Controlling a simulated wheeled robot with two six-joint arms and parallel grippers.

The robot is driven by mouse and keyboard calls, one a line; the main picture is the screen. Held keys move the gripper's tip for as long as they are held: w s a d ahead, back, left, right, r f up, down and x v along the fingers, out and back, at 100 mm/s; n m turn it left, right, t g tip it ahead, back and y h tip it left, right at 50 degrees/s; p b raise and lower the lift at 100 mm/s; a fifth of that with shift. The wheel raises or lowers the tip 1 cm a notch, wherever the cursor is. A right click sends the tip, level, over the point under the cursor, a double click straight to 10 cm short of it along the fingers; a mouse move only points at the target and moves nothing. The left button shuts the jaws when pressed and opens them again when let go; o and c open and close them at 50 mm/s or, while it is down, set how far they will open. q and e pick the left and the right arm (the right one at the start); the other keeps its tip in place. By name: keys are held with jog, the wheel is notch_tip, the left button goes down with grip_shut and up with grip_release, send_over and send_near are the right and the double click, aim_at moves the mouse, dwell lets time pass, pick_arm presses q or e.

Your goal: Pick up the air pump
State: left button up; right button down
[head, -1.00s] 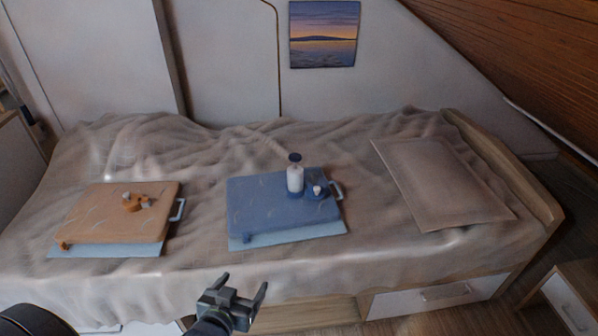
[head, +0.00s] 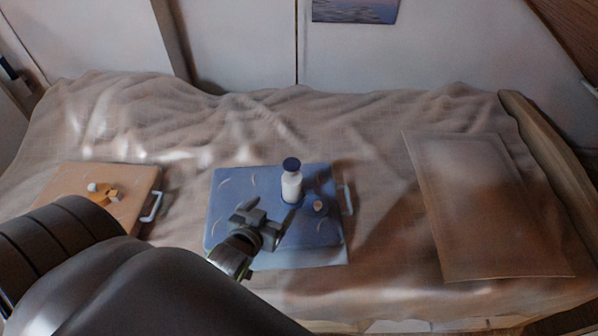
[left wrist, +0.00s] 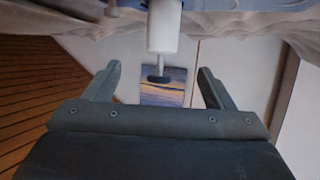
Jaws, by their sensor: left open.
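The air pump (head: 291,187) is a white cylinder with a dark blue round top. It stands upright on the blue case (head: 225,200) on the bed. My left gripper (head: 267,214) is open and empty, over the blue case, close in front of the pump and a little left of it in the head view. In the left wrist view, which is upside down, the pump (left wrist: 163,30) with its thin rod and dark handle lies ahead, between the lines of the open fingers (left wrist: 160,69). They do not appear to touch it. My right gripper is not in view.
A small knob (head: 318,207) sits on the blue case right of the pump, and a pale handle (head: 346,200) is on its right side. An orange case (head: 70,185) lies left, partly behind my left arm.

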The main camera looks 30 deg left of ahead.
aim_at(289, 188)
pick_arm(q)
jog(key=x, duration=1)
jog(key=shift+w, duration=0.15)
jog(key=shift+w+a+f, duration=0.15)
jog(key=shift+w+f, duration=0.05)
jog(key=shift+w, duration=0.3)
jog(key=shift+b+x, duration=0.3)
jog(key=shift+x, duration=2.35)
jog(key=shift+a+r, duration=0.15)
jog(key=shift+a, duration=0.05)
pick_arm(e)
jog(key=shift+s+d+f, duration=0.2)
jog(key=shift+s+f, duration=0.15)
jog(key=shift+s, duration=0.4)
pick_arm(q)
jog(key=c, duration=1.1)
jog(key=shift+c, duration=0.7)
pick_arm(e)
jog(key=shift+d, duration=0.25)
pick_arm(q)
jog(key=shift+r, duration=0.15)
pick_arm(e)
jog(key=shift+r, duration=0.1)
